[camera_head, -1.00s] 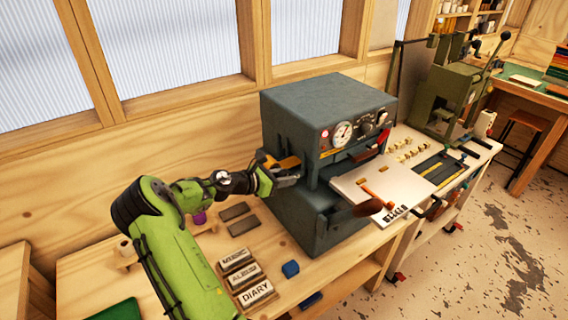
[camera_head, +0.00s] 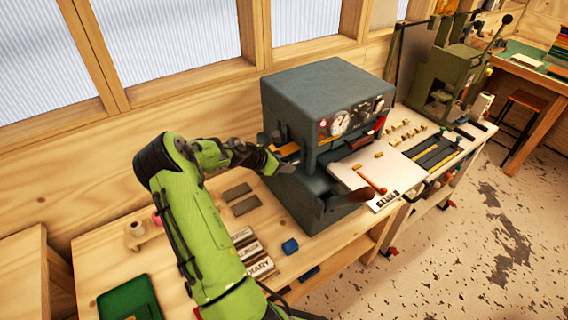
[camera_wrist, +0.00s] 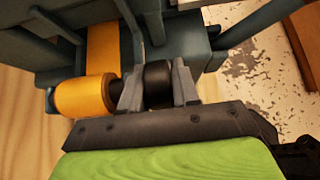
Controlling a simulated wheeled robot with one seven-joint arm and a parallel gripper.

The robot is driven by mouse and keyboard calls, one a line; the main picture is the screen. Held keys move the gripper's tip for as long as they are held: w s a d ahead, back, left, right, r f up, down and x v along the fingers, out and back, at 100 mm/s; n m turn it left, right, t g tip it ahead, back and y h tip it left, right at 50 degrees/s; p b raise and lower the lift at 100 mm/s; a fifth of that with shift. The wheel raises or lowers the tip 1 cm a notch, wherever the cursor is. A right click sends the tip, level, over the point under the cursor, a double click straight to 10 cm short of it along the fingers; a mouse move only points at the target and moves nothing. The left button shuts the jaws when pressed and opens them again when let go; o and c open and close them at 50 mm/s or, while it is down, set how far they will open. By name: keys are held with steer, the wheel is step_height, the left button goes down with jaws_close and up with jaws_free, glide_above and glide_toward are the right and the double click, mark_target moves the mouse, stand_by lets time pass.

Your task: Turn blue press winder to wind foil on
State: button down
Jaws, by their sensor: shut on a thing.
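The blue-grey press (camera_head: 325,105) stands on the wooden bench, with dials on its front. An orange-gold foil strip (camera_head: 286,149) shows at its left side. In the wrist view the gold foil roll (camera_wrist: 85,96) sits on a dark spindle, and foil (camera_wrist: 103,45) runs from it into the press. My gripper (camera_head: 272,161) is at that side of the press. In the wrist view its fingers (camera_wrist: 158,72) are shut on the black winder knob (camera_wrist: 158,88) beside the roll. The knob's far side is hidden.
A green book (camera_head: 130,298) lies at the front left. A white plate (camera_head: 377,175) with an orange-handled tool juts from the press.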

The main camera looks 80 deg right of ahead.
steer(key=c, duration=0.9)
jaws_free()
steer(key=b+v, duration=0.1)
steer(key=v, duration=1.4)
steer(key=shift+w+a+r, duration=0.1)
steer(key=shift+w+a, duration=0.2)
